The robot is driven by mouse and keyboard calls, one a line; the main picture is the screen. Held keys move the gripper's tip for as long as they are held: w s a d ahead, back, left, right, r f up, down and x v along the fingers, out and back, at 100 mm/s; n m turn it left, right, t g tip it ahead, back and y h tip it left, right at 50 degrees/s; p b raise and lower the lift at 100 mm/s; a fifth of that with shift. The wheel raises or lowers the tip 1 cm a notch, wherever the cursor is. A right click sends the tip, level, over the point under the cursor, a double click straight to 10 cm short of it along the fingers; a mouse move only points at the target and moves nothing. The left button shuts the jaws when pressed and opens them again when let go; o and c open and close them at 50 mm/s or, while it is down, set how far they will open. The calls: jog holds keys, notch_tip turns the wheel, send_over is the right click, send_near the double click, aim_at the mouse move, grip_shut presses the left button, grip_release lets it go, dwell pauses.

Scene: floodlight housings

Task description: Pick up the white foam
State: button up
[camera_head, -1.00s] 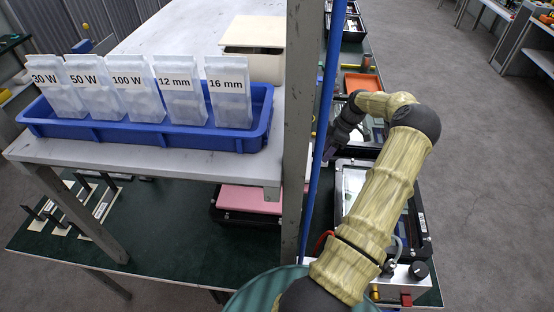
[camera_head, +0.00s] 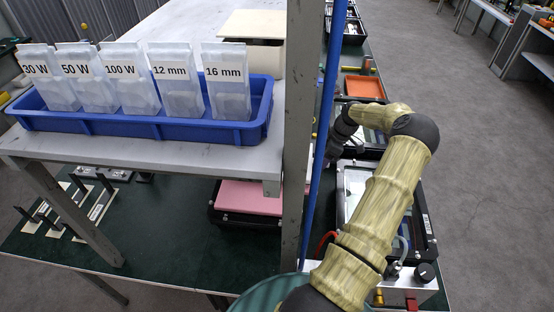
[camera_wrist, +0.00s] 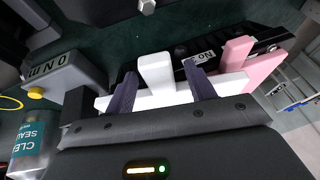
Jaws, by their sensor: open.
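The white foam (camera_wrist: 155,72) shows in the wrist view as a pale block with a long white strip running to both sides below it. My gripper (camera_wrist: 162,88) is open, with one dark purple finger on each side of the white block. I cannot tell whether the fingers touch it. Pink foam (camera_wrist: 241,60) adjoins the white strip on the right. In the head view my gripper (camera_head: 332,152) is mostly hidden behind the blue pole and the grey post, and the white foam there cannot be made out clearly.
A grey post (camera_head: 297,130) and a blue pole (camera_head: 325,120) stand close left of my arm. A blue tray (camera_head: 150,126) with labelled bags sits on the shelf. A pink foam slab (camera_head: 250,197) lies on a black case below. An orange tray (camera_head: 364,87) lies beyond my arm.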

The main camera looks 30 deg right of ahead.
jog(key=c, duration=1.1)
jog(key=shift+o, duration=0.2)
jog(key=shift+r, duration=0.1)
notch_tip(320, 180, up, 18)
jog(key=p, duration=1.1)
jog(key=shift+p, duration=0.4)
